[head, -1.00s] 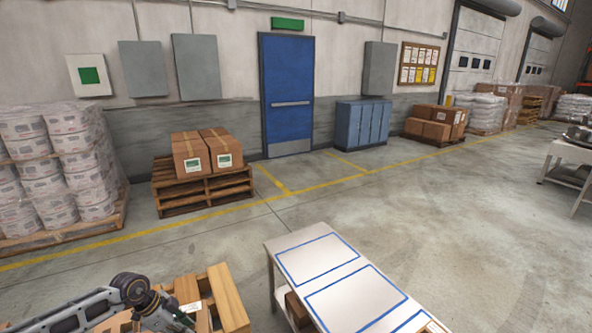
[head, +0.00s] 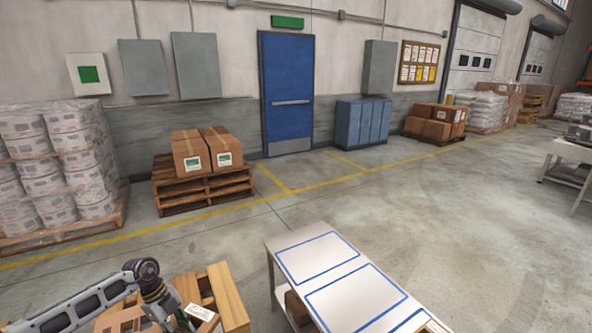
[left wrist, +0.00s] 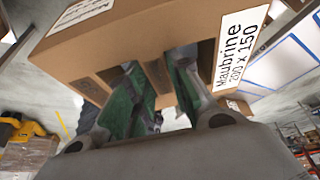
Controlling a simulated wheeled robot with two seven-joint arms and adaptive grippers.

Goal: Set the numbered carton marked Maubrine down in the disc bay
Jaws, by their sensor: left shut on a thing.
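In the left wrist view a brown cardboard carton (left wrist: 140,40) fills the top. Its white label reads "Maubrine 200 x 150". My left gripper (left wrist: 155,78), with green finger pads, is shut on this carton. A white table (head: 268,246) carries blue outlined bays, the far one (head: 318,258) and a nearer one (head: 355,298). Both look empty; I cannot read any bay mark. My right gripper is not in view.
Wooden crates or cartons (head: 228,298) stand at the bottom, left of the table, close to my left arm; a labelled box face (head: 201,312) shows there. Two cartons sit on a wooden pallet (head: 205,190) by the wall. Open floor lies right of the table.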

